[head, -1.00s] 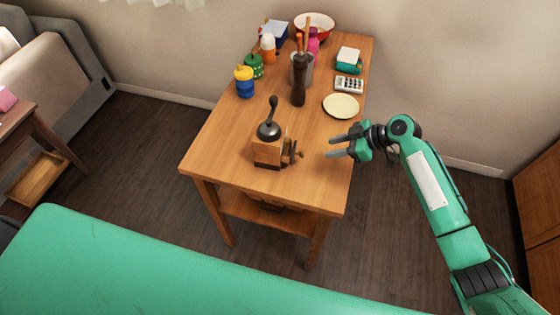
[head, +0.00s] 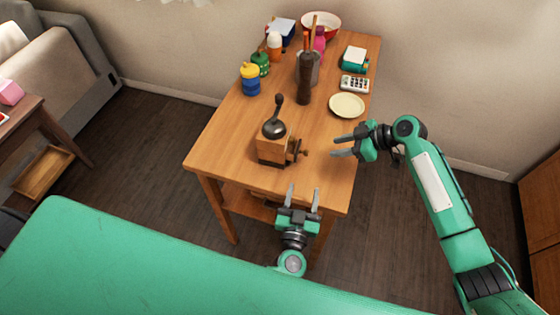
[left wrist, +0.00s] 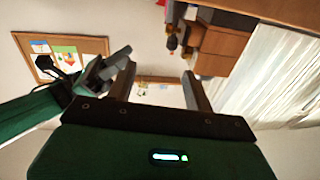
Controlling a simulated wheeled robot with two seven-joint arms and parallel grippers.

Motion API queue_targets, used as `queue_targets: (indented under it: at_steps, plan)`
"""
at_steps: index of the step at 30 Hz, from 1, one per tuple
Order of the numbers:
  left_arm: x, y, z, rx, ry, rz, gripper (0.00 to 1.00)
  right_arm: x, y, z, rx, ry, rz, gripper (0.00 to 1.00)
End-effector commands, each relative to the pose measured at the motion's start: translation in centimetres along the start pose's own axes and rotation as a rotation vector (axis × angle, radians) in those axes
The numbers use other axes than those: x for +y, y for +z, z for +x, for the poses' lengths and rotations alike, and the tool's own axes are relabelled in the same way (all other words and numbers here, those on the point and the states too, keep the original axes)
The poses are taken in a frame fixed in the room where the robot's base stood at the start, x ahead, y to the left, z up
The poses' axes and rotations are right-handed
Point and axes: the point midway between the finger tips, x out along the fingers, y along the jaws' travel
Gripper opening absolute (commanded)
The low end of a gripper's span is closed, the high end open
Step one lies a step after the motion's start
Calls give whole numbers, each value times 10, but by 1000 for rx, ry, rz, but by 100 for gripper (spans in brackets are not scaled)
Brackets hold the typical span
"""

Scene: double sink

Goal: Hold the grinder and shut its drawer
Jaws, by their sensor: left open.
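The wooden grinder (head: 271,152) stands upright near the table's front edge in the head view, with a dark metal dome and a crank handle with a dark knob. Its drawer (head: 294,149) is on its right side and appears to stick out, with a small knob at its end. My left gripper (head: 303,189) is open and empty at the table's front edge, below and right of the grinder. My right gripper (head: 335,146) is open and empty to the right of the drawer, its fingers pointing left, apart from the knob. The left wrist view does not show the grinder.
Behind the grinder stand a dark pepper mill (head: 304,78), a cream plate (head: 347,105), a calculator (head: 354,83) and a blue-and-yellow jar (head: 250,80). The wooden table (head: 220,140) is bare around the grinder. A pinboard (left wrist: 90,45) hangs on the wall.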

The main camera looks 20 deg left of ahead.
Motion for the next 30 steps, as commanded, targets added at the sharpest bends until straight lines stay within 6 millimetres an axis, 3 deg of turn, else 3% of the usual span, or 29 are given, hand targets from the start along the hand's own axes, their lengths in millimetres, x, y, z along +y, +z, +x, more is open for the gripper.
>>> queue_targets:
  at_steps: [1,3,10,17,30]
  plan:
    - [-14,-21,12,20,-65,-7,52,0,0,0,0,0,0,36]
    - [-31,-43,21,24,-146,-12,52,0,0,0,0,0,0,36]
    - [-66,-81,34,-21,-304,-24,52,0,0,0,0,0,0,36]
    - [-76,-88,44,-43,-336,-23,52,0,0,0,0,0,0,36]
    - [-102,-84,120,-41,-336,-21,52,0,0,0,0,0,0,36]
